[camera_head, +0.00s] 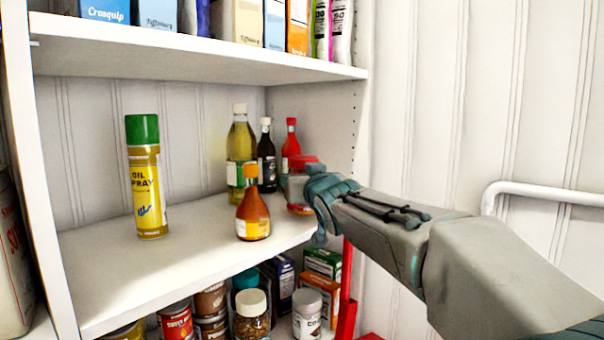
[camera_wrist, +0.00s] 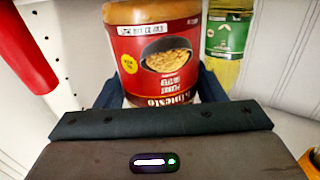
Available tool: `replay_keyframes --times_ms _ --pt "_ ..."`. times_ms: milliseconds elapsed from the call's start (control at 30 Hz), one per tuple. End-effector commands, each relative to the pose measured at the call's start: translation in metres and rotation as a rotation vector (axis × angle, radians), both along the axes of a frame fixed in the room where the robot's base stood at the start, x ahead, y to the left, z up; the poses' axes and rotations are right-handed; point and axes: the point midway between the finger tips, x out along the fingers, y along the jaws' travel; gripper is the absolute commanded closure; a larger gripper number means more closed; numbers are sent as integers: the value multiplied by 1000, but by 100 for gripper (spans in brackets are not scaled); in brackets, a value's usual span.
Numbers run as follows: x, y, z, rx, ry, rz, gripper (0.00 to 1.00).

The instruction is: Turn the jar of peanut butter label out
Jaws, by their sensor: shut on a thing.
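The peanut butter jar (camera_head: 298,190) has a red lid and stands at the right front of the middle shelf, partly hidden by my gripper. In the wrist view the jar (camera_wrist: 155,62) shows a red label with a picture of a bowl, facing the wrist camera. Whether the jar touches the shelf is hard to tell.
An orange-capped sauce bottle (camera_head: 252,207) stands close left of the jar. An oil bottle (camera_head: 241,150), a dark bottle (camera_head: 266,158) and a red bottle (camera_head: 291,140) stand behind. An oil spray can (camera_head: 147,185) stands at left.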

Motion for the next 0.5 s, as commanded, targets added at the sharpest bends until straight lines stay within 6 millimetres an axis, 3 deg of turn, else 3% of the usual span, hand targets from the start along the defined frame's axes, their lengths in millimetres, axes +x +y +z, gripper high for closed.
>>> replay_keyframes --times_ms 500 --pt "-3 -4 6 7 -9 4 80"
